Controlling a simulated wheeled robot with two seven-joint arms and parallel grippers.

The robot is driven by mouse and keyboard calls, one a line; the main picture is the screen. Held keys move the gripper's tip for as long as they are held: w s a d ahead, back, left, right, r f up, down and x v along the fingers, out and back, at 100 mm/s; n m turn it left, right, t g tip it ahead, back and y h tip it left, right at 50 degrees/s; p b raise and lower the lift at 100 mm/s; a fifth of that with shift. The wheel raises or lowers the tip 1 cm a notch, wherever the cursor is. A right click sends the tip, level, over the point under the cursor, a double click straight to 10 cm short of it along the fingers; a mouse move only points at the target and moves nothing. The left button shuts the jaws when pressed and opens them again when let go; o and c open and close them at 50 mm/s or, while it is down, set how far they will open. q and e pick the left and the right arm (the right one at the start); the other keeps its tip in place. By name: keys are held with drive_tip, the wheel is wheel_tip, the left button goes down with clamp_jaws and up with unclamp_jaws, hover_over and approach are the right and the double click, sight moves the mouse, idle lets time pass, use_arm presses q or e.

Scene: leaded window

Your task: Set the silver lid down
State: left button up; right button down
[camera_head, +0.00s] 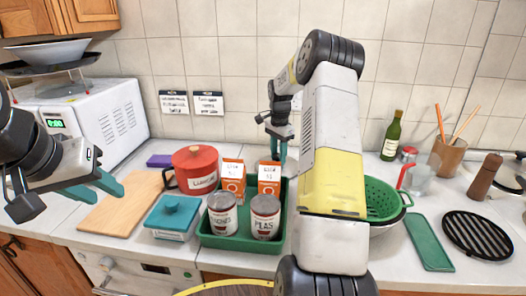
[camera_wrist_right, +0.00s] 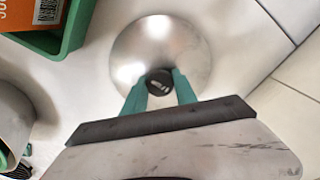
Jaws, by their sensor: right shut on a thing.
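The silver lid (camera_wrist_right: 160,40) is a round, shiny dome with a black knob (camera_wrist_right: 160,82), seen from above in the right wrist view. My right gripper (camera_wrist_right: 160,88) is shut on the knob, one green finger on each side. The lid is over or on the white counter; I cannot tell whether its rim touches it. In the head view my right gripper (camera_head: 280,155) points down behind the green tray, and the lid is mostly hidden there by my arm and the cartons. My left gripper (camera_head: 108,196) is open and empty above the cutting board.
The green tray (camera_head: 240,243) holds cans and orange cartons (camera_head: 233,175). A red pot (camera_head: 195,165) and teal-lidded dish (camera_head: 174,215) stand left of it. A green colander (camera_head: 380,200), a bottle (camera_head: 391,137) and a trivet (camera_head: 478,235) are to the right. Tiled wall (camera_head: 230,60) behind.

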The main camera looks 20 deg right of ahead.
sight(278, 155)
drive_tip(key=c, duration=1)
unclamp_jaws()
drive_tip(key=shift+o, duration=0.2)
drive_tip(key=s+a+r+n+t, duration=0.1)
drive_tip(key=s+a+r, duration=0.1)
drive_tip(key=r, duration=0.7)
drive_tip(key=s+a+r+n, duration=0.2)
drive_tip(key=a+r, duration=0.1)
drive_tip(key=r, duration=0.7)
drive_tip(key=s+a+r+n+t, duration=0.2)
drive_tip(key=s+a+r+n, duration=0.3)
drive_tip(key=s, duration=0.5)
drive_tip(key=s+a+f+n+t+y, duration=0.1)
drive_tip(key=s+a+f+n, duration=0.1)
drive_tip(key=s, duration=0.8)
drive_tip(key=s+a+f+n+t+y, duration=0.1)
drive_tip(key=s+a+n, duration=0.3)
drive_tip(key=s, duration=0.5)
drive_tip(key=shift+s+a+f+n+t, duration=0.4)
drive_tip(key=shift+a+t, duration=0.2)
drive_tip(key=shift+a, duration=0.75)
